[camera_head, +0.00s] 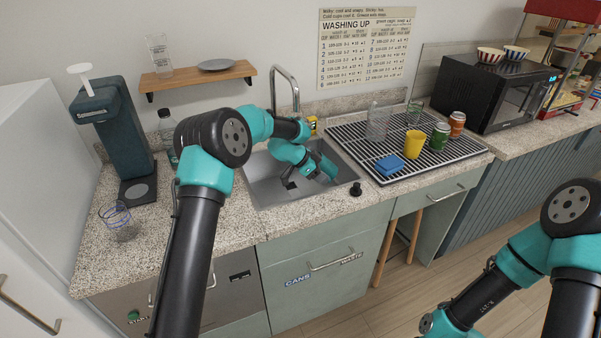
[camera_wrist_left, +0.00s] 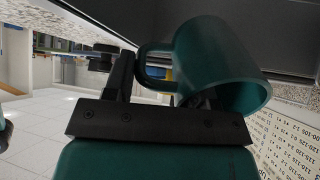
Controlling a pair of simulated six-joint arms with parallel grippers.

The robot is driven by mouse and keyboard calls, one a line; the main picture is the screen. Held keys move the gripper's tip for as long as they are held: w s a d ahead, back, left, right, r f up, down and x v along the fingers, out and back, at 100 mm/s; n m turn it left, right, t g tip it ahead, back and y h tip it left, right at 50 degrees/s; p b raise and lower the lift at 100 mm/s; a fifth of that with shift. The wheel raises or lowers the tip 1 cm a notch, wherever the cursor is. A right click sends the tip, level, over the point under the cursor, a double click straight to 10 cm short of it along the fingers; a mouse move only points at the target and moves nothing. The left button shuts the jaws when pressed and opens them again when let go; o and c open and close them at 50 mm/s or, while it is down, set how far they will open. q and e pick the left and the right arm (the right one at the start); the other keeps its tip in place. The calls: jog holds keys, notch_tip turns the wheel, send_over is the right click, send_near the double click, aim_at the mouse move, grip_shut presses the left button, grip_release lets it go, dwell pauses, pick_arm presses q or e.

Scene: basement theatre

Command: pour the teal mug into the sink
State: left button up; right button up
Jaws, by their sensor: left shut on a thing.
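The teal mug (camera_wrist_left: 215,60) fills the middle of the left wrist view, with its handle toward the fingers. My left gripper (camera_wrist_left: 165,84) is shut on it at the handle side. The mug is tilted, its open mouth toward the lower right of that view; its contents do not show. In the head view my left gripper (camera_head: 307,172) is low over the steel sink (camera_head: 262,172), and the mug (camera_head: 328,167) shows partly beside it, within the sink's outline. My right arm is at the lower right; its gripper is out of view.
Right of the sink, a black drying rack (camera_head: 455,150) holds a yellow cup (camera_head: 414,144), a blue sponge (camera_head: 390,165), cans and glasses. The faucet (camera_head: 285,85) rises behind the sink. A soda maker (camera_head: 122,135) and wire-rimmed glass (camera_head: 118,222) stand left.

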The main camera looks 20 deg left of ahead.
pick_arm(q)
jog(key=shift+w+d+r+g+y, duration=0.25)
jog(key=shift+d+r+y, duration=0.25)
jog(key=shift+y, duration=0.4)
jog(key=shift+w+d+r+g+y, duration=0.35)
jog(key=shift+d+g+y, duration=0.15)
jog(key=shift+d+y, duration=0.5)
jog(key=shift+w+d+r+g+y, duration=0.2)
jog(key=shift+w+d+g+y, duration=0.35)
jog(key=shift+y, duration=0.65)
jog(key=shift+w+d+r+g+y, duration=0.15)
jog(key=shift+d+r+g+y, duration=0.2)
jog(key=shift+d+y, duration=0.7)
jog(key=shift+a, duration=0.1)
jog(key=shift+a, duration=0.1)
